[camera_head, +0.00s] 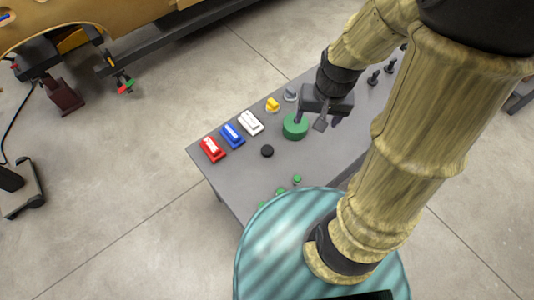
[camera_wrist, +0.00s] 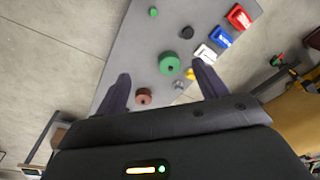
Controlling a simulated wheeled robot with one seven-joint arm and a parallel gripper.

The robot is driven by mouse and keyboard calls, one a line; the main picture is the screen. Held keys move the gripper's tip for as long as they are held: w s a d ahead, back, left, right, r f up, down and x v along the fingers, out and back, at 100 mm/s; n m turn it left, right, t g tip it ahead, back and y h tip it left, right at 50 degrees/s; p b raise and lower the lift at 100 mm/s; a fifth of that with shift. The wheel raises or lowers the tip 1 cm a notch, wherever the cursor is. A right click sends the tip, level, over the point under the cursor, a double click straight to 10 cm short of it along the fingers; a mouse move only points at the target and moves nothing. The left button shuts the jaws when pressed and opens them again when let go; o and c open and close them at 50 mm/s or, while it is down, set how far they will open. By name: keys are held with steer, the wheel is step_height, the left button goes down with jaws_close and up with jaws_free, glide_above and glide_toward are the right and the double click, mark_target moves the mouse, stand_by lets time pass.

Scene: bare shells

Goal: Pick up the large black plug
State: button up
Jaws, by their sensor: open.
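A round black plug (camera_head: 267,151) lies on the grey table, left of and below a larger green disc (camera_head: 294,126). In the wrist view the black plug (camera_wrist: 186,32) sits beyond my fingertips, above and right of the green disc (camera_wrist: 170,65). My gripper (camera_head: 310,120) is open and empty above the table, close to the green disc in the head view. In the wrist view its two fingers (camera_wrist: 161,72) stand wide apart, with the green disc showing between them. The black plug is apart from both fingers.
Red (camera_head: 212,149), blue (camera_head: 232,135) and white (camera_head: 251,123) blocks line the table's left edge, with a yellow piece (camera_head: 272,104) nearby. A brownish-red disc (camera_wrist: 144,97) lies near the left finger. Small green pieces (camera_head: 297,179) lie near the front. Black upright pieces (camera_head: 374,77) stand farther back.

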steer(key=w+d+f+m+g+y+b, duration=0.15)
steer(key=f+m+b, duration=0.25)
steer(key=f, duration=0.5)
steer(key=w+f+m+y+b, duration=0.3)
steer(key=f+b, duration=0.2)
steer(key=f, duration=0.3)
steer(key=w+d+f+m+g+y+b, duration=0.1)
steer(key=w+f+m+y+b, duration=0.2)
steer(key=f, duration=0.6)
steer(key=m+t+y+b, duration=0.3)
steer(key=m+y+b, duration=0.2)
steer(key=m+b, duration=0.3)
glide_toward(272, 150)
steer(key=v, duration=0.3)
steer(key=s+v, duration=0.1)
steer(key=v, duration=0.1)
steer(key=shift+d+f, duration=0.2)
steer(key=shift+f, duration=0.05)
steer(key=shift+w+d+t, duration=0.1)
steer(key=shift+w+t, duration=0.15)
steer(key=shift+t, duration=0.1)
steer(key=shift+y, duration=0.25)
steer(key=x, duration=1.2)
